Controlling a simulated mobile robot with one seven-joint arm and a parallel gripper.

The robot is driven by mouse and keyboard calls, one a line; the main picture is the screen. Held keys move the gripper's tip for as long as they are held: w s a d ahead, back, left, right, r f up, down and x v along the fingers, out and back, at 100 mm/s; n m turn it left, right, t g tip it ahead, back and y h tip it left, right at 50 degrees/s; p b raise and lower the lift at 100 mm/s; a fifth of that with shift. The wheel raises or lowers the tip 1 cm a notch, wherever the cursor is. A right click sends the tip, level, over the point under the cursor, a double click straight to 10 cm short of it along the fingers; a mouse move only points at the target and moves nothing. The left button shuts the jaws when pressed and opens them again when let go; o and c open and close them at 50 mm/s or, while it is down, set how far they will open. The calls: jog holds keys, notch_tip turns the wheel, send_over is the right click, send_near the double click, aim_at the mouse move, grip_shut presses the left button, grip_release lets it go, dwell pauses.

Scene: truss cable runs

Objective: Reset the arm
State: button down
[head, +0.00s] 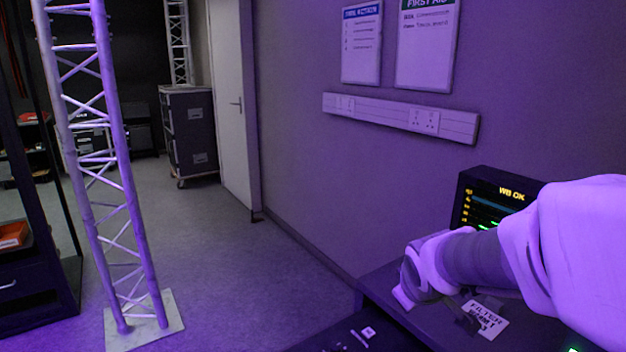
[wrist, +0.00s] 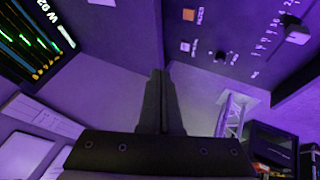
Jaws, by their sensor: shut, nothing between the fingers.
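My arm (head: 570,245) reaches in from the right edge of the head view, over a dark desk or console. In that view the wrist end hides most of my gripper. In the wrist view my gripper (wrist: 158,75) shows with its two dark fingers together and nothing between them. It is clear of any object that I can make out.
A dark monitor (head: 492,203) reading "WB OK" stands behind my arm, close to it. A label (head: 487,318) lies on the desk below. A truss tower (head: 105,160) stands at left on a base plate. A flight case (head: 190,130) stands near the door. The floor between is clear.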

jog(key=s+a+r+m+g+y, duration=0.1)
jog(key=s+a+r+m, duration=0.15)
jog(key=s, duration=0.75)
jog(key=s+a+r+m+y, duration=0.1)
jog(key=s+r+m, duration=0.25)
jog(key=s, duration=0.65)
notch_tip(320, 180, up, 16)
jog(key=p, duration=1.6)
jog(key=shift+f+g, duration=0.2)
jog(key=shift+g, duration=0.1)
jog(key=shift+w+a+f, duration=0.1)
jog(key=shift+w+a, duration=0.05)
dwell(1.2)
